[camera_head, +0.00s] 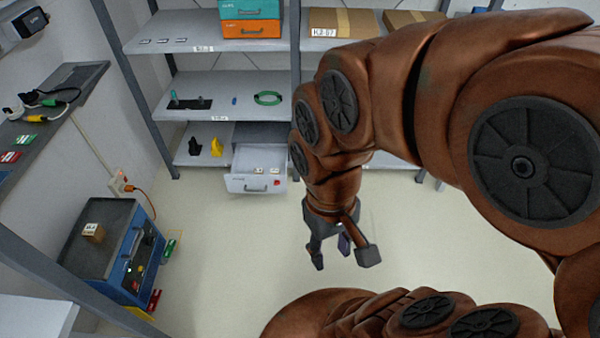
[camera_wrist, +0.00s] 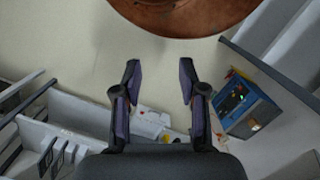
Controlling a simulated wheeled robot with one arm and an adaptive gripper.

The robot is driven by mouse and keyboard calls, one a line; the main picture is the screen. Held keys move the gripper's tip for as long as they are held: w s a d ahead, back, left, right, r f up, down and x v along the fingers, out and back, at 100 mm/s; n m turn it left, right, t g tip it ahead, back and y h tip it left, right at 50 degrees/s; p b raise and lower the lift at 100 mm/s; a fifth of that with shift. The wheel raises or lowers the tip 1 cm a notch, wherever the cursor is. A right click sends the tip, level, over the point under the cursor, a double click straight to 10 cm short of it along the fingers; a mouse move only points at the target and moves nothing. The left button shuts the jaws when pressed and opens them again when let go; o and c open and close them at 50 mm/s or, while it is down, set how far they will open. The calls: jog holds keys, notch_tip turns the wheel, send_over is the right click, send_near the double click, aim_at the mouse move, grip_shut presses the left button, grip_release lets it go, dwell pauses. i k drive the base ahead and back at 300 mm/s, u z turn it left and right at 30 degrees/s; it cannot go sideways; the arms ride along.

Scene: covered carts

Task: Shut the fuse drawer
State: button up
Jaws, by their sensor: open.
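The fuse drawer (camera_head: 255,183) appears to be the white drawer under the lower shelf in the head view. It is pulled out, with its front and dark handle facing the room and small pale items inside. My gripper (camera_head: 345,262) is open and empty, hanging over the floor to the right of the drawer and apart from it. In the wrist view my gripper (camera_wrist: 158,80) shows two spread fingers. White surfaces with small items show beyond and below them there; I cannot tell for sure which is the drawer.
A metal shelf rack (camera_head: 225,108) stands at the back with orange and teal boxes (camera_head: 250,20) and cardboard boxes. A blue cabinet (camera_head: 128,265) stands on the floor at left, under a grey wall shelf (camera_head: 52,122). The floor in the middle is clear.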

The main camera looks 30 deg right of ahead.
aim_at(259, 163)
jog(key=z, duration=0.65)
jog(key=k, duration=1.05)
jog(key=u, duration=0.55)
jog(key=i, duration=1.35)
jog(key=z, duration=0.25)
